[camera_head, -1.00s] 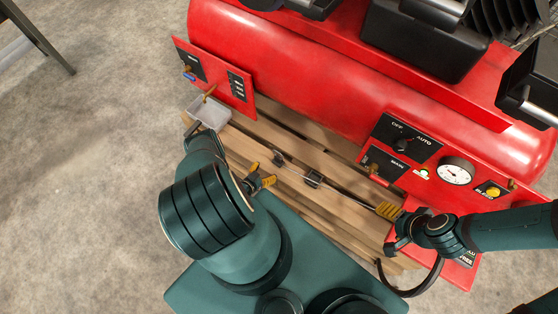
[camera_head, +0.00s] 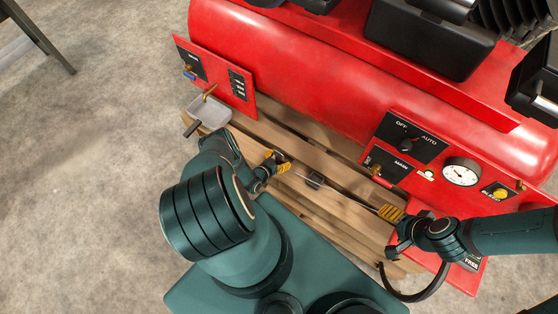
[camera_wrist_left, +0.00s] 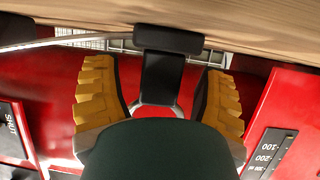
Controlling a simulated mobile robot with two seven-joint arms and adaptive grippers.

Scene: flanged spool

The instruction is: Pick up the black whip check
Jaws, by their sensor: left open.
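The black whip check is a thin grey cable with black sleeves. In the head view it lies over the wooden pallet, with a black sleeve (camera_head: 313,180) midway. My left gripper (camera_head: 277,162) is open at the cable's left end, its yellow fingertips hiding that end. In the left wrist view, a black end piece (camera_wrist_left: 162,78) with a wire loop sits between the open yellow fingers, with visible gaps on both sides. My right gripper (camera_head: 391,213) is at the cable's right end; whether it grips the cable cannot be made out.
A red compressor tank (camera_head: 300,70) with panels and a gauge (camera_head: 461,171) stands just behind the wooden pallet (camera_head: 325,160). A grey tray (camera_head: 212,110) is at the pallet's left corner. A black curved hose (camera_head: 425,292) hangs below my right gripper. Open concrete floor lies left.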

